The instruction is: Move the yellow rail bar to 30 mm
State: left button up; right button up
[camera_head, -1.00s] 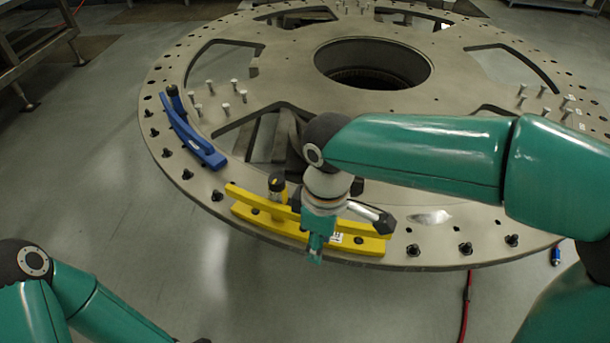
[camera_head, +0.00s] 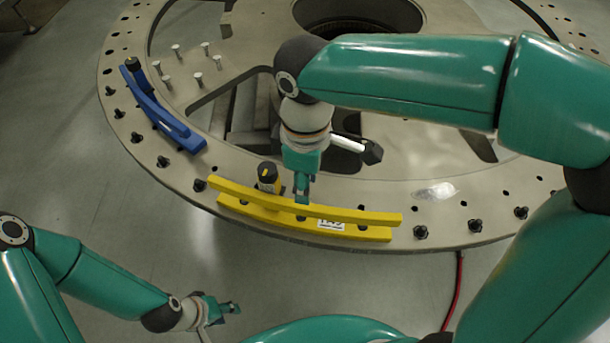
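The yellow rail bar (camera_head: 350,213) is a long, slightly curved bar over a yellow base (camera_head: 270,217) at the plate's near edge. A printed label sits on the base's front, too small to read surely. A black-and-yellow knob (camera_head: 268,177) stands behind the bar, left of its middle. My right gripper (camera_head: 303,196) points down at the bar's middle, its fingertips at the bar's rear edge. I cannot tell whether they touch or grip it. My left gripper (camera_head: 230,308) is low in the view, off the plate and away from the bar; its opening is unclear.
The grey turret plate (camera_head: 460,195) has black knobs and holes along its rim. A blue rail (camera_head: 160,115) lies on its left side, near several upright pins (camera_head: 197,79). A red cable (camera_head: 455,290) hangs below the near edge. Floor at left is clear.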

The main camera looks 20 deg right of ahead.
notch_tip(320, 180, down, 4)
jog(key=b, duration=0.3)
jog(key=shift+f+b, duration=1.35)
jog(key=shift+f, duration=0.5)
grip_shut()
